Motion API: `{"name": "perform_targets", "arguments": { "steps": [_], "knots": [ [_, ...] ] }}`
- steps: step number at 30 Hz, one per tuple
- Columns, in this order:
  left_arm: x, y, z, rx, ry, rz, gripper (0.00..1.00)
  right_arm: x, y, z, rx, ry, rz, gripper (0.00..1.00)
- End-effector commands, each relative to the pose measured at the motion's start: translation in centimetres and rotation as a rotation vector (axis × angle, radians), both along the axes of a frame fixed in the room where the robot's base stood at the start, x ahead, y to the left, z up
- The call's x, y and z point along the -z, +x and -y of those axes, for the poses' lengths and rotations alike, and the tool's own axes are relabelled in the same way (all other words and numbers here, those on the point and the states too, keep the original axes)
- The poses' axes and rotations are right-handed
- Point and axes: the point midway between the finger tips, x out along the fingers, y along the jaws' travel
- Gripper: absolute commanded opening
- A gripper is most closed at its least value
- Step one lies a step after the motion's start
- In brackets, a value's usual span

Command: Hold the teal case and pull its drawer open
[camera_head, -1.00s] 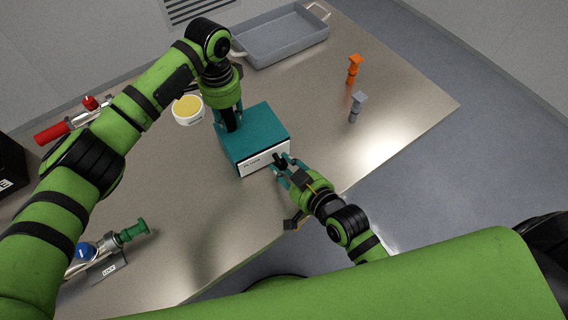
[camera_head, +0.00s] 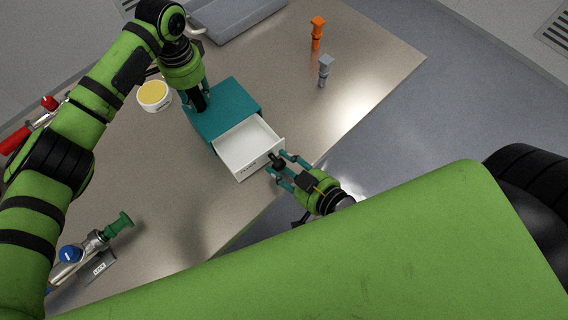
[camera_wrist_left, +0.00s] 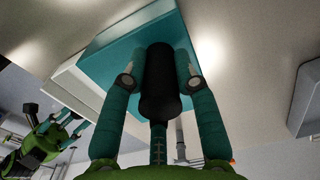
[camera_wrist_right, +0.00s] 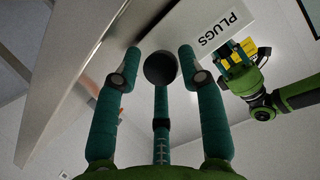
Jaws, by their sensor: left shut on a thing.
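The teal case (camera_head: 232,95) sits on the metal table. Its white drawer (camera_head: 247,145) is pulled well out toward the lower right, and its visible inside is empty. The drawer front reads PLUGS (camera_wrist_right: 222,32) in the right wrist view. My left gripper (camera_head: 197,101) is shut on the black handle (camera_wrist_left: 161,85) on top of the case. My right gripper (camera_head: 277,162) is at the drawer front, its fingers on either side of the round black knob (camera_wrist_right: 160,68). I cannot tell whether they press on the knob.
An orange plug (camera_head: 317,33) and a grey plug (camera_head: 325,70) stand on the table at the right. A white tub with yellow top (camera_head: 154,95) is left of the case. A grey tray (camera_head: 240,20) is behind. A green-handled valve (camera_head: 115,226) lies at the lower left.

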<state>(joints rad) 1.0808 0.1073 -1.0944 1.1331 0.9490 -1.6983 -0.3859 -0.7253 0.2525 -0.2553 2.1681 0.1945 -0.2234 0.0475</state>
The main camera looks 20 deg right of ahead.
Motion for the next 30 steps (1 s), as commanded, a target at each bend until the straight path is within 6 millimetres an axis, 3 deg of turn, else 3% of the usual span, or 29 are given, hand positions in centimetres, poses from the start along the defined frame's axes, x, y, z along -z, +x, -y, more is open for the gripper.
{"name": "perform_targets", "arguments": {
  "steps": [8,21,30],
  "knots": [
    [0.1,0.0,-0.1,-0.002,0.002,-0.002,0.0,-0.2,-0.7,0.2,0.0,0.001,-0.001,0.4],
    [0.1,0.0,-0.1,-0.001,0.002,-0.002,0.0,-2.5,-5.9,2.5,0.0,0.001,-0.001,0.4],
    [0.1,-0.1,0.0,-0.001,0.001,-0.003,0.0,-2.8,-6.5,2.7,0.0,0.0,0.001,0.4]
  ]
}}
